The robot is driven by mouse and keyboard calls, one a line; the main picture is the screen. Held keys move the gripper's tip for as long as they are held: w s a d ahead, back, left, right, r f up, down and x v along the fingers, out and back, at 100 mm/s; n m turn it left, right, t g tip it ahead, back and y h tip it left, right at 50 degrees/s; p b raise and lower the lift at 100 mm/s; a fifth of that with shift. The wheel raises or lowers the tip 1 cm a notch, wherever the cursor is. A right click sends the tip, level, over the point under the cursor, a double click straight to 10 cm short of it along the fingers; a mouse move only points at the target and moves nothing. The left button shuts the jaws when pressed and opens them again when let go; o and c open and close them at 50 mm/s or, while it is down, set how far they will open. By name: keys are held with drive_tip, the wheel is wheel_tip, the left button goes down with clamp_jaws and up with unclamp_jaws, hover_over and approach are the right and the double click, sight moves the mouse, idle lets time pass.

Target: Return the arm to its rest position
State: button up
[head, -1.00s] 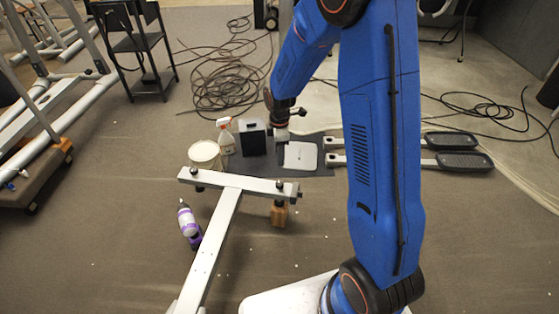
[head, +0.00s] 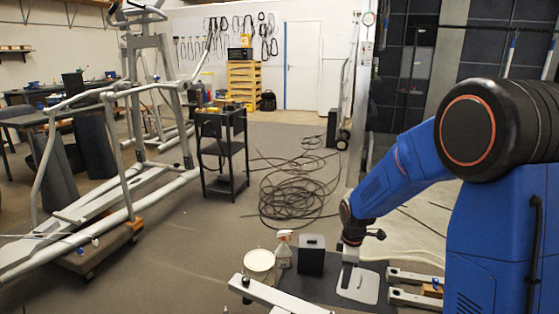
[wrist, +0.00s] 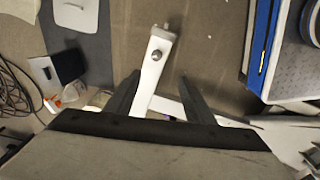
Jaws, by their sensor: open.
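My blue arm stands at the right of the head view, bent at a black elbow joint, with its forearm reaching down to the left. My gripper (head: 349,276) hangs at its end, small in that view, in front of the white plate (head: 366,288) on the dark mat. In the wrist view my gripper (wrist: 160,92) has its two dark fingers spread apart with nothing held between them. A white metal bar with a knob (wrist: 156,55) shows behind the gap, apart from the fingers as far as I can tell.
A white bucket (head: 259,263), a spray bottle (head: 283,251) and a black box (head: 311,256) stand left of the arm. The pale frame (head: 279,296) is in front. Coiled cable (head: 290,193) lies behind, near a black cart (head: 222,150). An elliptical machine (head: 120,178) stands at left.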

drive_tip(key=s+d+r+m+t, duration=0.25)
drive_tip(key=s+r+m, duration=0.45)
drive_tip(key=s+r, duration=0.8)
drive_tip(key=s+d+r+m+t, duration=0.1)
drive_tip(key=s+r+m, duration=0.25)
drive_tip(key=s, duration=0.45)
drive_tip(key=s+d+r+m+t, duration=0.15)
drive_tip(key=s+m, duration=0.25)
drive_tip(key=s, duration=0.4)
drive_tip(key=m+g, duration=0.6)
hover_over(334, 313)
wheel_tip(334, 313, down, 27)
drive_tip(key=f, duration=1.1)
drive_tip(key=s+f, duration=0.1)
drive_tip(key=f, duration=0.5)
drive_tip(key=shift+a, duration=0.1)
